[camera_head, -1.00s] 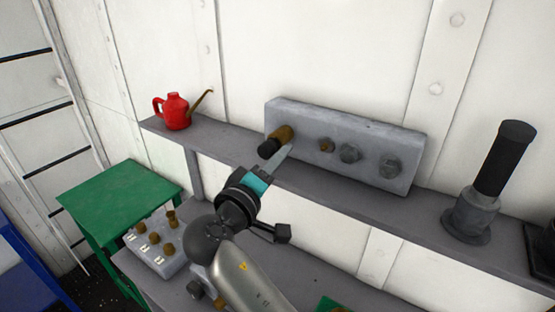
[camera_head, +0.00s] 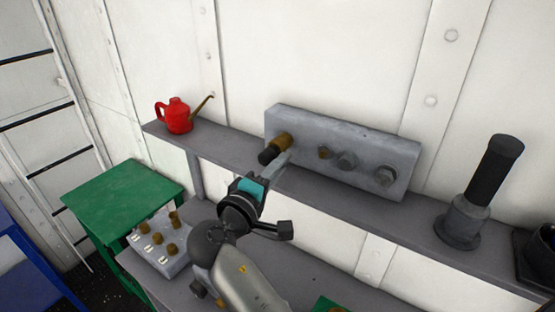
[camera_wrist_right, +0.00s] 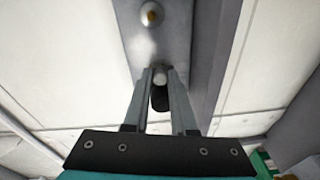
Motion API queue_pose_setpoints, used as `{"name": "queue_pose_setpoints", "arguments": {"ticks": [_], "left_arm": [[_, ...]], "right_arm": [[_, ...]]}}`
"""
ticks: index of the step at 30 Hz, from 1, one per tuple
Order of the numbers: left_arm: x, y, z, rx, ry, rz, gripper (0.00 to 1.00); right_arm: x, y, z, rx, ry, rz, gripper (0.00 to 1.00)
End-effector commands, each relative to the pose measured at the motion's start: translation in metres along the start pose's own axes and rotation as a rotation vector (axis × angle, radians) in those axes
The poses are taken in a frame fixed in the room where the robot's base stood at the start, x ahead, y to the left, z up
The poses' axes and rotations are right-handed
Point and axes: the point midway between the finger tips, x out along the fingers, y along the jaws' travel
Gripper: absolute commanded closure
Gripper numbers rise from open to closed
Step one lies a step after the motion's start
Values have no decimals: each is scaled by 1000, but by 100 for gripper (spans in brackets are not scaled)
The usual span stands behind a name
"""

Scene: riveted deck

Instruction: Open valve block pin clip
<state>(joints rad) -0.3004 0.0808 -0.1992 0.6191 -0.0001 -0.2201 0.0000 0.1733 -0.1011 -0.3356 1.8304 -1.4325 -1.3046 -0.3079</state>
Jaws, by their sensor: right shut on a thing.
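The grey valve block (camera_head: 345,140) stands on the shelf against the wall. A brass fitting with a black end (camera_head: 275,149) sticks out of its left part. My right gripper (camera_head: 283,160) is at this left end, its fingers beside the fitting. In the wrist view the right gripper's fingers (camera_wrist_right: 159,75) close around a small part with a pale round head (camera_wrist_right: 160,79) and a dark body (camera_wrist_right: 160,99), which I take for the pin clip. Its exact shape is partly hidden by the fingers. My left gripper is not in view.
A red oil can (camera_head: 178,115) stands left of the block on the shelf (camera_head: 215,150). A black-topped cylinder (camera_head: 495,165) stands at the right. A grey block with brass knobs (camera_head: 160,260) lies lower left, near a green table (camera_head: 120,190).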

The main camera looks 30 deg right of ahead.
Motion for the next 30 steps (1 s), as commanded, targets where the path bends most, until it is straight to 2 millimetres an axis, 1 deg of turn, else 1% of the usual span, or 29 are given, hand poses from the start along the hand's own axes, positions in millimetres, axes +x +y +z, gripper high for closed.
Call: {"name": "queue_pose_setpoints", "arguments": {"ticks": [3, 11, 12, 19, 20, 30], "left_arm": [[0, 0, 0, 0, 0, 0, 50], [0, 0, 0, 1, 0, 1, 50], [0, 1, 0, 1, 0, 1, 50], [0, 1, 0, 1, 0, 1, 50], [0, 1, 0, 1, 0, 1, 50], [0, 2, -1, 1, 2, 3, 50]], "right_arm": [[0, -1, 0, -31, -1, -4, 100], [0, -1, 0, -35, -2, -4, 100], [0, -1, 0, -35, -2, -4, 74], [0, -1, 0, -33, -2, -3, 49], [0, 0, 0, -33, -2, -3, 46], [2, 0, 0, -32, -2, -2, 46]]}}
